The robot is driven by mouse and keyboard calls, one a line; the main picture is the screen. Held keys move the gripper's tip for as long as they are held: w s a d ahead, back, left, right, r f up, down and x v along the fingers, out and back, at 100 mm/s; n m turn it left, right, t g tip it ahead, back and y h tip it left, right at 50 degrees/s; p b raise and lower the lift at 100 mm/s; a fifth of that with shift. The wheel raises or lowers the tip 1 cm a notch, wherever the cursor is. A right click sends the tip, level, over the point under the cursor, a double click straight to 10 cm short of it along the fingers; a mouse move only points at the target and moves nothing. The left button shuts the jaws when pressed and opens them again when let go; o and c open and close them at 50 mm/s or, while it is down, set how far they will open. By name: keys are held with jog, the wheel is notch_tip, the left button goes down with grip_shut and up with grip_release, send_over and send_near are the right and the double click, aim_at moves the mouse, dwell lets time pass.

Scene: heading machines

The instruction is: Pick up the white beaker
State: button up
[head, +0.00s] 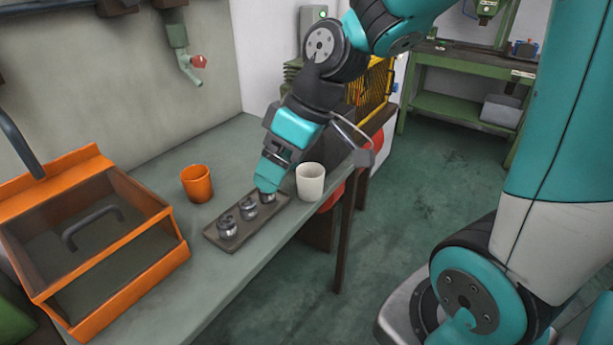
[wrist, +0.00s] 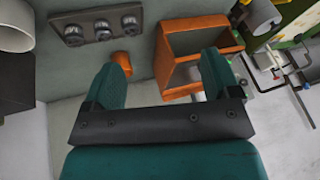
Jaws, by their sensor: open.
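The white beaker (head: 310,183) stands upright on the grey-green bench near its right edge in the head view. In the wrist view the white beaker (wrist: 15,28) is cut off at the top left corner. My gripper (head: 268,183) is just left of the beaker, above the far end of the parts tray. In the wrist view my gripper (wrist: 165,72) has its two teal fingers spread apart with nothing between them held. The gap between finger and beaker is hard to judge in the head view.
A dark tray (head: 217,236) with metal parts lies left of the beaker. An orange cup (head: 197,184) stands behind the tray. A large orange bin (head: 115,302) with a dark handle fills the bench's left. The bench front edge is close to the beaker.

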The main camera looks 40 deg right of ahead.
jog(key=w+d+f+t+p, duration=0.1)
jog(key=w+d, duration=0.2)
jog(key=d, duration=0.4)
jog(key=w+d+f+t+h+p, duration=0.1)
jog(key=w+d, duration=0.1)
jog(key=d, duration=0.5)
jog(key=w+d+f+t+p, duration=0.1)
jog(key=w+d, duration=0.2)
jog(key=d, duration=0.4)
jog(key=p, duration=0.3)
send_near(310, 170)
jog(key=a, duration=0.1)
jog(key=a+f, duration=0.1)
jog(key=a, duration=0.1)
jog(key=shift+s+a+f+m, duration=0.1)
jog(key=shift+s+f+m, duration=0.25)
jog(key=shift+s+m, duration=0.05)
jog(key=shift+p+x, duration=0.95)
jog(key=shift+x, duration=1.95)
jog(key=c, duration=0.6)
jog(key=shift+r, duration=0.15)
